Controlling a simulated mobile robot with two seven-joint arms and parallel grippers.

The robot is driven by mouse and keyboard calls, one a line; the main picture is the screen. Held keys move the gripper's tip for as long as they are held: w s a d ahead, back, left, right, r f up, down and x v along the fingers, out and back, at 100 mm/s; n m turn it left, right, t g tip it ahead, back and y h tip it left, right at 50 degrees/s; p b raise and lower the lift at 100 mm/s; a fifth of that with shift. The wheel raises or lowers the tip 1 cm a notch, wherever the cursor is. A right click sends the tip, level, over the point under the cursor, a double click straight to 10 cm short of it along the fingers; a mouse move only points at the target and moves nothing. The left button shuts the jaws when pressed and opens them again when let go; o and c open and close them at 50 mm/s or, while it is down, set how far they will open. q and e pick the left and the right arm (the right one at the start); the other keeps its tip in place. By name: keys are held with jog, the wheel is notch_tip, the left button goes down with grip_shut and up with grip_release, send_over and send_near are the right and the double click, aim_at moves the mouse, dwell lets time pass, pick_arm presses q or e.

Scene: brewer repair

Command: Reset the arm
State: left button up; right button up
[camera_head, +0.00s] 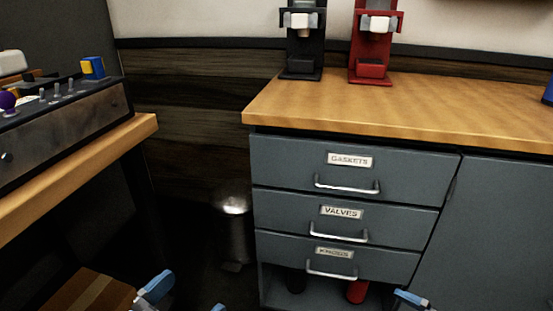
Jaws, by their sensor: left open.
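My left gripper (187,296) is at the bottom edge, left of the middle. Its blue-tipped fingers are apart with nothing seen between them, and most of it is cut off by the frame. A blue tip of my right gripper (411,299) shows at the bottom edge, in front of the drawer cabinet. The rest of the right gripper is out of frame, so its opening cannot be seen. Both grippers are low and appear clear of the counter.
A wooden counter (420,107) bears a black brewer (303,40) and a red brewer (373,45). Below are shut drawers labelled gaskets (290,165), valves (280,207) and apparently knobs. A workbench (75,170) stands left, a cardboard box (80,292) lower left, and a metal bin (236,235) between.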

jog(key=w+a+r+m+t, duration=0.2)
jog(key=a+r+m+t, duration=0.2)
jog(key=a+r+m, duration=0.3)
pick_arm(q)
notch_tip(320, 180, up, 11)
jog(key=s+n+t+y+p, duration=0.15)
jog(key=n+p, duration=0.25)
jog(key=p, duration=1)
pick_arm(e)
notch_tip(320, 180, up, 10)
jog(key=s+a+m+t, duration=0.1)
jog(key=s+m+t, duration=0.1)
jog(key=m, duration=0.1)
pick_arm(q)
jog(key=s+a+r+g+y+p, duration=0.4)
jog(key=s+a+g+y+p, duration=0.1)
jog(key=p, duration=2.9)
jog(key=shift+a+g+p, duration=0.35)
jog(key=shift+a+g, duration=0.2)
jog(key=shift+a, duration=0.6)
pick_arm(e)
jog(key=s+d+r+g+h, duration=0.4)
jog(key=d+g+h, duration=0.2)
jog(key=d, duration=0.1)
jog(key=shift+s+d+r+g, duration=0.2)
jog(key=shift+d+r+g, duration=0.1)
jog(key=shift+d+r, duration=0.05)
pick_arm(q)
jog(key=shift+w, duration=0.1)
